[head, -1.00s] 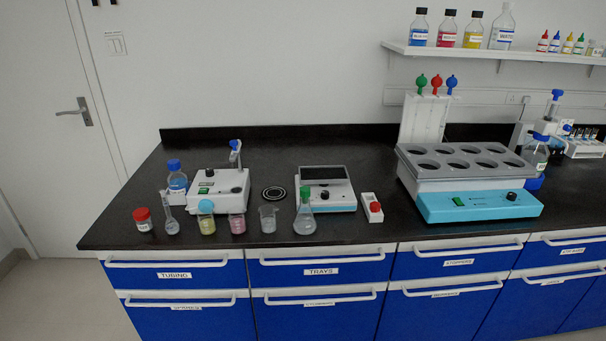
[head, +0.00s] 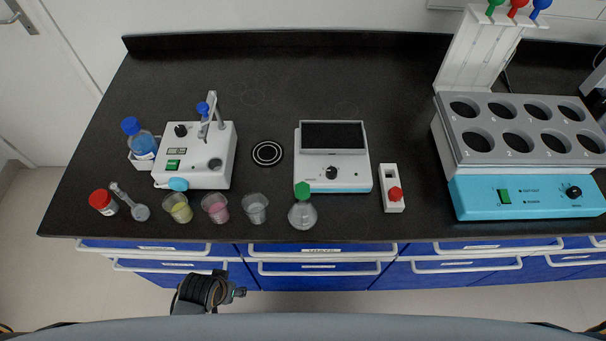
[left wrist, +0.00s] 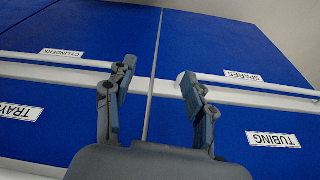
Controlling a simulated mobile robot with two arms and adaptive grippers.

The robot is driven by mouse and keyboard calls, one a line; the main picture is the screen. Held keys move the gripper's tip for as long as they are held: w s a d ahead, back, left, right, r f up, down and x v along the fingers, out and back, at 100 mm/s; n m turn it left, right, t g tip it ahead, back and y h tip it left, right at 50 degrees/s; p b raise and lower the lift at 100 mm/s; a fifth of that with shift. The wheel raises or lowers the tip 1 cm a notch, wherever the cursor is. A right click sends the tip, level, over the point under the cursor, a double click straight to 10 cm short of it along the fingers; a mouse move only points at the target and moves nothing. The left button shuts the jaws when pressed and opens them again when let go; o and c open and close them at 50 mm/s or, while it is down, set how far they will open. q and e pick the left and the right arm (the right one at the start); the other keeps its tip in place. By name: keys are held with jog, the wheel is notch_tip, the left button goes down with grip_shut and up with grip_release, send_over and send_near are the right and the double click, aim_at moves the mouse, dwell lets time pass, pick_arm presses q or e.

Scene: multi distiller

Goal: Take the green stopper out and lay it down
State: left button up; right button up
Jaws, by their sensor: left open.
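The green stopper (head: 302,190) sits in the neck of a clear flask (head: 302,215) near the front edge of the bench in the head view. The flask stands upright, in front of a white device with a dark screen. My left gripper (head: 240,293) is low in front of the drawers, below the bench top and to the left of the flask. In the left wrist view my left gripper (left wrist: 157,80) is open and empty, facing the blue drawer fronts. The stopper and flask are not in the left wrist view. My right gripper is not in view.
Beakers of clear (head: 256,209), pink (head: 216,208) and yellow (head: 178,208) liquid stand left of the flask. A small white box with a red top (head: 393,195) is to its right. Drawer handles (head: 320,269) stick out below. The back of the black bench (head: 265,80) is clear.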

pick_arm(q)
notch_tip(320, 180, up, 14)
jog(key=w+d+r+p, duration=0.1)
jog(key=w+p, duration=0.1)
jog(key=p, duration=0.1)
notch_tip(320, 180, up, 30)
jog(key=f+m+g+p, duration=0.1)
jog(key=m+g+p, duration=0.2)
jog(key=m, duration=0.1)
send_over(302, 188)
notch_tip(302, 188, down, 7)
jog(key=shift+a+r+p, duration=0.1)
jog(key=shift+p, duration=0.55)
notch_tip(302, 188, down, 4)
jog(key=shift+f+p, duration=0.15)
jog(key=shift+p, duration=0.95)
jog(key=shift+f, duration=0.6)
jog(key=c, duration=0.8)
